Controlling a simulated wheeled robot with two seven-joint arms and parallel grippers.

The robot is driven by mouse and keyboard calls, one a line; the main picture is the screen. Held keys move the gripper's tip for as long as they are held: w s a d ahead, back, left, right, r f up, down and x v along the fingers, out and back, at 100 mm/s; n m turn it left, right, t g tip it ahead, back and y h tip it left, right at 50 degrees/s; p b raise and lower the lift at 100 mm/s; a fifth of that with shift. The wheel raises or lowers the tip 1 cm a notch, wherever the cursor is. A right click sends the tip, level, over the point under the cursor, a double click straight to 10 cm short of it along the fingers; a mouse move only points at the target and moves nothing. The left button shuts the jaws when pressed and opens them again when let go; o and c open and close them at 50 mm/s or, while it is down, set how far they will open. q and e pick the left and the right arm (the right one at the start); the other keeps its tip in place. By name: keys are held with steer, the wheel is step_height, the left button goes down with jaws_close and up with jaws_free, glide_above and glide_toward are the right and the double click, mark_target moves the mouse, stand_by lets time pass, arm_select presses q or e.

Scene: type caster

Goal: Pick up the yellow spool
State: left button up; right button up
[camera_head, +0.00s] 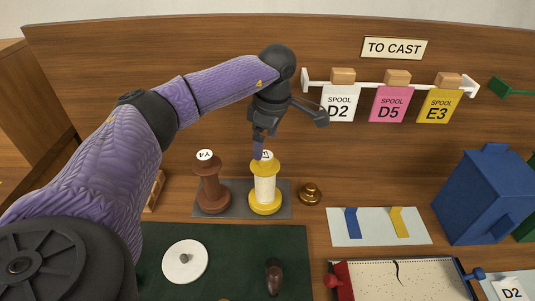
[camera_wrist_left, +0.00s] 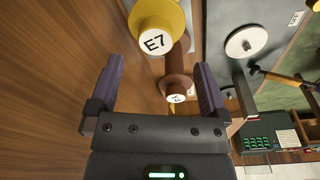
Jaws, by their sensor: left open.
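The yellow spool (camera_head: 265,188), with a pale wound middle, stands upright on a grey mat (camera_head: 228,211). In the left wrist view the yellow spool (camera_wrist_left: 172,10) shows at the top, its white end label reading E7. My left gripper (camera_head: 258,151) is at the spool's top end in the head view and partly covers its label. In the left wrist view the left gripper (camera_wrist_left: 158,72) has its two fingers apart, with nothing held between them; the spool lies beyond the fingertips. I cannot tell whether a finger touches it. My right gripper is not in view.
A brown spool (camera_head: 211,188) labelled Y4 stands just left of the yellow one. A small brass piece (camera_head: 310,194) sits to its right. A wooden back panel (camera_head: 220,55) rises behind, with hanging spool cards (camera_head: 390,104). A dark green mat (camera_head: 225,245) lies in front.

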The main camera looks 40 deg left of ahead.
mark_target(265, 155)
arm_select(q)
steer(key=f, duration=0.5)
steer(key=shift+w+a+b, duration=0.1)
steer(key=shift+a+b, duration=0.2)
steer(key=shift+w, duration=0.1)
jaws_close()
